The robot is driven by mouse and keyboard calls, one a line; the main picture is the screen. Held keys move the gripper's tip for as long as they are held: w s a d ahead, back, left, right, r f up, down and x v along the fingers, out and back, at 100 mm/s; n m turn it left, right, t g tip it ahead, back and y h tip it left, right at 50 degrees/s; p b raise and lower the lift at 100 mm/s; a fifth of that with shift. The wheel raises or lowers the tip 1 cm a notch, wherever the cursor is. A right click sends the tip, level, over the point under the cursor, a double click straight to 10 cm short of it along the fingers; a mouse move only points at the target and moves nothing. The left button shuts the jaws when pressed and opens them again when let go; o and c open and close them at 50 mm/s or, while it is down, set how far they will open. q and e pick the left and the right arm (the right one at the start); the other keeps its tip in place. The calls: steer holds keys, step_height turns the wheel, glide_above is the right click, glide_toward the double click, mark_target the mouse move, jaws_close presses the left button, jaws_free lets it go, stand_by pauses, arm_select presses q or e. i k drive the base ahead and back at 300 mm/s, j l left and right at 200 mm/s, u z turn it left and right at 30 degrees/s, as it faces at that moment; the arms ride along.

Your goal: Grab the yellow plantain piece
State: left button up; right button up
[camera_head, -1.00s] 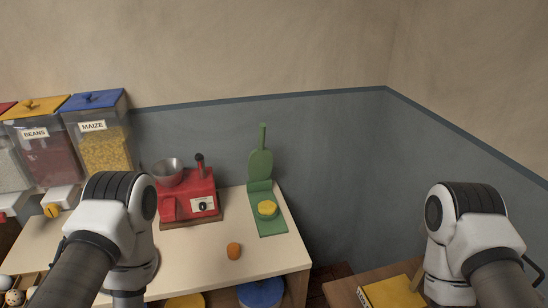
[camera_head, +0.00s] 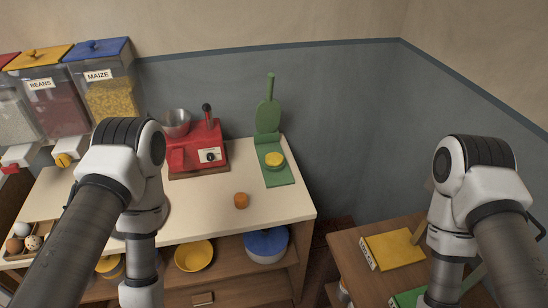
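The yellow plantain piece (camera_head: 275,158), a short round disc, sits on the lower board of an open green press (camera_head: 280,178) on the counter. The press's paddle-shaped upper part (camera_head: 267,117) stands upright behind it. My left arm covers part of the counter's left side, and my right arm is at the right over a wooden table. Neither gripper shows; both are out of the picture or hidden by the arms.
A brown-orange piece (camera_head: 241,200) lies near the counter's (camera_head: 205,222) front edge. A red machine (camera_head: 198,149) with a metal bowl stands left of the press. Bean and maize dispensers (camera_head: 110,97) are at the back left. A yellow book (camera_head: 392,250) lies on the right table (camera_head: 368,290).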

mark_target(274, 159)
steer(key=i+j+z, duration=0.15)
steer(key=j+z, duration=0.2)
steer(key=j, duration=0.35)
steer(key=j+z, duration=0.35)
steer(key=j, duration=0.4)
steer(key=i, duration=0.05)
